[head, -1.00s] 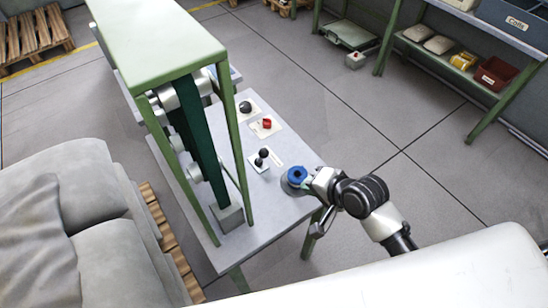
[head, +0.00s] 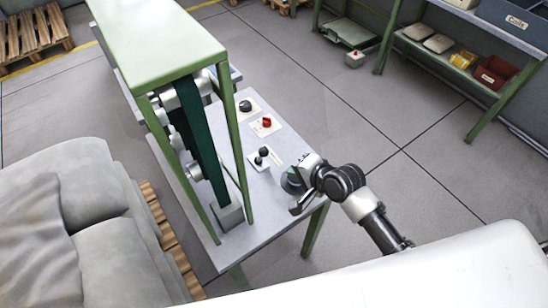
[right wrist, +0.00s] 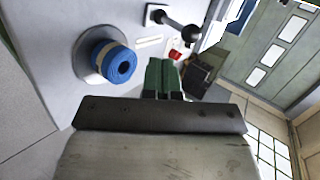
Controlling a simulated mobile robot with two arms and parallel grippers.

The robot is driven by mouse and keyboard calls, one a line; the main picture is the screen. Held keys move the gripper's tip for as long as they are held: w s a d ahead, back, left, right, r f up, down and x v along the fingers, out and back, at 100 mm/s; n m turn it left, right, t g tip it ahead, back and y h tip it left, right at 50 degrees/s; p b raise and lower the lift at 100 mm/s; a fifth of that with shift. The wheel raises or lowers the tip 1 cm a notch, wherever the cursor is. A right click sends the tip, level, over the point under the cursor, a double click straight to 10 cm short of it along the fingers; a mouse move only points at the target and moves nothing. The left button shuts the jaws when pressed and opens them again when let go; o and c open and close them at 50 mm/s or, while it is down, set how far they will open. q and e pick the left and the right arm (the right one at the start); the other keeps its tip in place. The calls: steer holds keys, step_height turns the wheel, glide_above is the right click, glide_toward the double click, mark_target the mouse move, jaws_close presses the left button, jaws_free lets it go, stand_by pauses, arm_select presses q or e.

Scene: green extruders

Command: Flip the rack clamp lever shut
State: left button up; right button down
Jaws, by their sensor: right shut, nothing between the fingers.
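A black lever with round ends (head: 263,154) stands on a small white plate on the grey bench top; I take it for the clamp lever. In the right wrist view the lever (right wrist: 174,24) slants from its plate to a black ball; I cannot tell whether it is open or shut. My right gripper (head: 290,181) is above the bench's near right corner, apart from the lever. Its green fingers (right wrist: 164,76) are shut and empty. My left gripper is not in view.
A green frame (head: 160,35) stands over the bench's left side.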

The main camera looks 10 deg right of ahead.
mark_target(261, 156)
steer(key=w+a+f+p, duration=0.1)
steer(key=w+a+f, duration=0.1)
steer(key=w+a, duration=0.2)
steer(key=shift+w+a, duration=0.15)
steer(key=shift+w, duration=1.05)
